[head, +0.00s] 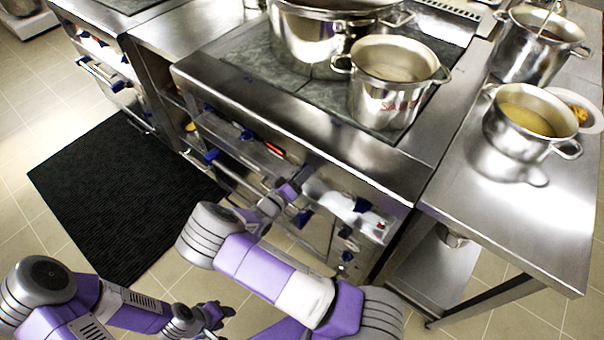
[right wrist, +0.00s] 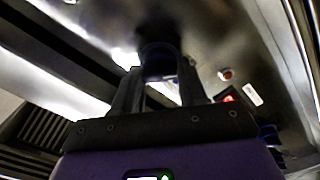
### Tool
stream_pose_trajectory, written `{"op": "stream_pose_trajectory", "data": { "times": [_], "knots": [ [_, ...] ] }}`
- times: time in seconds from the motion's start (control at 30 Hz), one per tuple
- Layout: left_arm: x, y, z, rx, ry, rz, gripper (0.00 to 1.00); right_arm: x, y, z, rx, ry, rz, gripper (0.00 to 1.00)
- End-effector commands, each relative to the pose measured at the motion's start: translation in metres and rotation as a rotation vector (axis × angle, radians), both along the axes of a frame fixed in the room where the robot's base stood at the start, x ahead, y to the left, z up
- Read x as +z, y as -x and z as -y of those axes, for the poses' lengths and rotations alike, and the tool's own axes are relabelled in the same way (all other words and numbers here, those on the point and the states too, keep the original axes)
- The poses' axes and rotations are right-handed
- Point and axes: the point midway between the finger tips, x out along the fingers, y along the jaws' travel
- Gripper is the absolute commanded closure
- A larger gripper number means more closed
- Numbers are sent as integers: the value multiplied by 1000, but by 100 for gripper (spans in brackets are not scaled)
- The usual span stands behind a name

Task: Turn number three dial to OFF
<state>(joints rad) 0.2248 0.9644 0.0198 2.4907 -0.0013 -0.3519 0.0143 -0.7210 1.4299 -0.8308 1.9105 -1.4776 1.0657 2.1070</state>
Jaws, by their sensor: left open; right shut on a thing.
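My left gripper (head: 214,314) is open and empty, low over the floor, away from the stove.
A lit red switch (right wrist: 229,97) and a small red light (right wrist: 225,74) sit beside the held dial. Pots, including one with red lettering (head: 390,85), stand on the stove top. A steel table (head: 480,215) stands right, and a black mat (head: 120,190) lies left.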

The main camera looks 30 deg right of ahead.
Motion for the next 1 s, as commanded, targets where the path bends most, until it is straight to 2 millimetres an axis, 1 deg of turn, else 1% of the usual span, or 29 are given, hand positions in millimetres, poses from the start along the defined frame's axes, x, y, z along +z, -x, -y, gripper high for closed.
{"op": "stream_pose_trajectory", "data": {
  "times": [0.27, 1.0],
  "knots": [
    [13, 0, 0, 0, 0, 0, 57, 1, 0, 0, -1, 69, -167, 88],
    [51, 0, 0, 0, 0, 0, 57, 1, 1, 0, -1, 335, -815, 88]
  ]
}}
